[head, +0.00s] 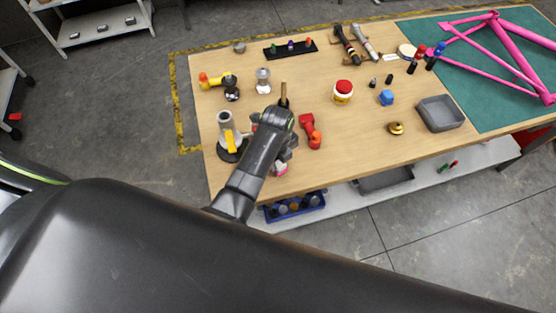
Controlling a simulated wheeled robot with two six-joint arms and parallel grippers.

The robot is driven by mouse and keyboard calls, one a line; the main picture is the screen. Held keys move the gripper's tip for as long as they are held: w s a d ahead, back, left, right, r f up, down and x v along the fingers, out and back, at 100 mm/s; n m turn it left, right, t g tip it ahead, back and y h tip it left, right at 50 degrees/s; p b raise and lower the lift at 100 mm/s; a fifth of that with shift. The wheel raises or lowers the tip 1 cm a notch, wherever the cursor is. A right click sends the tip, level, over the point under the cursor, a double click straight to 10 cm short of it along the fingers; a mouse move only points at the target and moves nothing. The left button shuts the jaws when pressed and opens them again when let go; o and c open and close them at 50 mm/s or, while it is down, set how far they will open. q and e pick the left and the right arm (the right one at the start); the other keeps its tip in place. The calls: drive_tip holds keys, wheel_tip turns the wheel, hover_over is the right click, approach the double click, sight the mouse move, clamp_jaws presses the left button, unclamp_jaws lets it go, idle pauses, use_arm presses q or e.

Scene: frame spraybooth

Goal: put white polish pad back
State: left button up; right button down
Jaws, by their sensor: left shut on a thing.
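My left gripper (286,148) is over the front left part of the wooden table, largely hidden under my own wrist. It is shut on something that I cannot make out. A pink and whitish thing (281,169) shows just below it, near the table's front edge; I cannot tell whether it is held. A white round disc (406,50), which may be the white polish pad, lies at the back of the table beside a small label, well apart from the gripper. My right gripper is not in view.
Close to my left gripper stand a grey and yellow tool (228,135) on its left and a red tool (311,132) on its right. A pink frame (490,50) lies on the green mat.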

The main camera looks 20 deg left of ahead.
use_arm(q)
drive_tip(key=shift+f, duration=0.45)
drive_tip(key=shift+s+f, duration=0.1)
drive_tip(key=shift+f, duration=0.2)
drive_tip(key=o, duration=0.9)
drive_tip(key=shift+o, duration=0.2)
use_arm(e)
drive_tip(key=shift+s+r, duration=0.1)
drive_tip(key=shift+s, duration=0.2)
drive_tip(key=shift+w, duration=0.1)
